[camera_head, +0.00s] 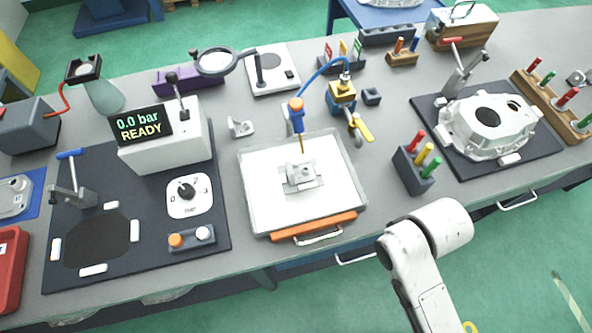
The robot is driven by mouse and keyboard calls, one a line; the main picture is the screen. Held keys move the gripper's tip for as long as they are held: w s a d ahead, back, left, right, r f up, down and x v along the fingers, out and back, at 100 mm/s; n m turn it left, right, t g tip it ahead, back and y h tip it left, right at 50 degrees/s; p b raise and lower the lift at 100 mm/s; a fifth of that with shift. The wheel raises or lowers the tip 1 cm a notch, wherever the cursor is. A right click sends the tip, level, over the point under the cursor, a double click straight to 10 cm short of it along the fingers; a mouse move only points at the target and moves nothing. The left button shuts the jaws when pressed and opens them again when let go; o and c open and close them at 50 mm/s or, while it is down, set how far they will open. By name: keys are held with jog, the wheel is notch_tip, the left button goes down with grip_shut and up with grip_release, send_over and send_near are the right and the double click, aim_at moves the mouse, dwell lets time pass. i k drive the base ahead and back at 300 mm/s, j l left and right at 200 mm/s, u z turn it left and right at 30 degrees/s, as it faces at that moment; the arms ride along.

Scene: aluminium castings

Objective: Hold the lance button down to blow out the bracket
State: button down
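The air lance (296,117) has a blue body, an orange top and a thin brass tip. It stands upright above the white tray (262,208), with its tip pointing down near the bracket. The pale grey bracket (302,174) lies in the middle of the tray. Whether the tip touches the bracket I cannot tell. A blue hose runs from the lance to a brass regulator (342,95) with a yellow lever. My white arm is at the lower right, in front of the bench edge and apart from the lance. My gripper does not show.
A pressure box (165,140) on the left reads "0.0 bar READY". Another small casting (240,127) lies behind the tray. A block with coloured handles (416,170) stands right of the tray. A large casting (490,125) sits on a dark mat at the right.

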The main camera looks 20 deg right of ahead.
aim_at(295, 105)
jog(key=u, duration=1.7)
jog(key=l+u, duration=0.25)
jog(key=k+l, duration=0.15)
jog(key=l, duration=0.15)
jog(key=k+l, duration=0.15)
jog(key=l, duration=0.2)
jog(key=k+l, duration=0.35)
jog(key=l, duration=0.3)
